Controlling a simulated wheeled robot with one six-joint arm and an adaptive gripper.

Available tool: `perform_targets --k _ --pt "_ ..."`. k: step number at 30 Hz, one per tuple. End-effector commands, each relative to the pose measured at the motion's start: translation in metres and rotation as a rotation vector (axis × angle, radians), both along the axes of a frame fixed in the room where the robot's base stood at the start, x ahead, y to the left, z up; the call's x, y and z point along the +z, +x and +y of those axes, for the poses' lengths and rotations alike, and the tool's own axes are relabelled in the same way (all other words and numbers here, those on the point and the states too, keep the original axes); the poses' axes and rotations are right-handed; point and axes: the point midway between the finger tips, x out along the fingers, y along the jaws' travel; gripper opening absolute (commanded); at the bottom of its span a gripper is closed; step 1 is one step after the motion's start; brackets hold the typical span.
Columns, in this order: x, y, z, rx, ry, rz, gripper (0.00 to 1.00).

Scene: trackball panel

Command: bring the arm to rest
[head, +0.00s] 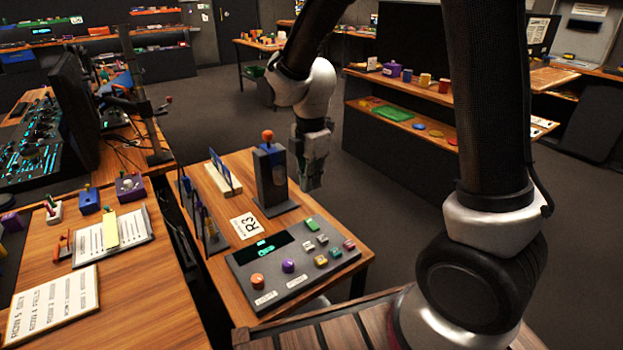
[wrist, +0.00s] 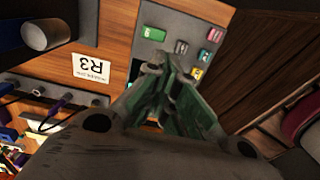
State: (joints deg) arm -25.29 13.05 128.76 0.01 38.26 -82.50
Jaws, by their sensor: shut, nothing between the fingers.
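My arm reaches from the lower right of the head view up and over to the top middle, with its wrist hanging down. My gripper (head: 315,170) hangs over the right rear side of the small wooden table (head: 215,205), past the dark joystick post. In the wrist view, my gripper (wrist: 155,75) has its green-grey fingers together at the tips, with nothing between them. The trackball panel (head: 245,275) lies on the table in front of the gripper, with an orange ball (head: 257,281), a purple ball (head: 288,266) and several coloured buttons. The gripper is apart from the panel.
A dark post with an orange knob (head: 267,135) stands close left of my gripper. An R3 card (head: 244,226) lies by the panel. A desk with papers (head: 55,300) is at left. A shelf with cups (head: 400,125) stands behind right; open floor (head: 390,215) lies between.

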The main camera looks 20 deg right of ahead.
Motion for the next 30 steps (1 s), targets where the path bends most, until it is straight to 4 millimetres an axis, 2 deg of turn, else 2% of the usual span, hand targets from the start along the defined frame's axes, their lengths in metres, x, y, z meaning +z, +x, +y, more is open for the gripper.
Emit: perform_targets --k 12,16,20,23,26,30 --pt "0.006 -0.001 0.000 0.000 0.000 0.000 0.00" --pt "0.006 -0.001 -0.001 -0.062 -0.002 0.003 0.00" --pt "0.005 -0.010 -0.004 -0.257 -0.020 0.030 0.00" --pt "0.002 -0.027 -0.013 -0.460 -0.056 0.070 0.00" --pt "0.015 -0.045 -0.024 -0.678 -0.076 0.077 0.00" --pt "0.047 -0.072 -0.053 -1.019 -0.070 0.055 0.00"
